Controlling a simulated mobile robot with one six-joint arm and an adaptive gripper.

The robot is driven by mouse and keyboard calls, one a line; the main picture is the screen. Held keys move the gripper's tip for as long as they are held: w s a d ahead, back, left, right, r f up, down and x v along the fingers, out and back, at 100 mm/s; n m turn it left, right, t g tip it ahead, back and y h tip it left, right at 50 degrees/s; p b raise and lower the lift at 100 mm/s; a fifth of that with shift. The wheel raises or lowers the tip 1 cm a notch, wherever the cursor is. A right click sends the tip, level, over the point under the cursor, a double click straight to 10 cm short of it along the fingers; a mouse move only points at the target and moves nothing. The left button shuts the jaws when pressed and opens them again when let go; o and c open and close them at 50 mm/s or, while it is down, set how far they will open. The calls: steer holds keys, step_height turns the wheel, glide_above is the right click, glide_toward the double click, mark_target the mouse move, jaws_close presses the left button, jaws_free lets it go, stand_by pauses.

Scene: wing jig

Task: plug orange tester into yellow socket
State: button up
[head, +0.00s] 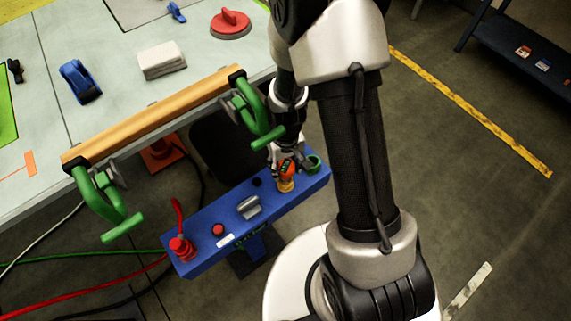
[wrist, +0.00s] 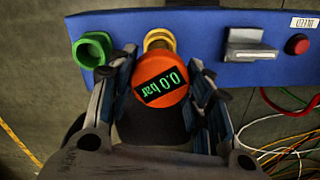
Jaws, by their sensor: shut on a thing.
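The orange tester (wrist: 165,72), a round body with a dark display reading 0.0 bar, is between the fingers of my gripper (wrist: 168,95). My gripper is shut on it. In the head view the tester (head: 288,168) is right above the yellow socket (head: 285,185) on the blue panel. The yellow socket (wrist: 159,38) also shows just behind the tester in the wrist view. The tester covers part of the socket, so I cannot tell whether it is seated. A green socket (wrist: 93,49) is left of the yellow one in the wrist view.
The blue panel (head: 205,240) also carries a red fitting (head: 181,248), a red button (head: 218,229) and a grey bracket (head: 249,207). Green clamps (head: 104,203) hold a wooden bar (head: 150,117) along the table edge, close to my arm. Hoses lie on the floor.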

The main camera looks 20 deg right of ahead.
steer(key=shift+f, duration=0.25)
steer(key=shift+f+b, duration=0.3)
steer(key=shift+f, duration=0.1)
steer(key=shift+f, duration=1.15)
stand_by(0.5)
steer(key=o, duration=1.1)
steer(key=shift+r, duration=0.15)
step_height(320, 180, up, 12)
steer(key=shift+f, duration=0.1)
stand_by(0.3)
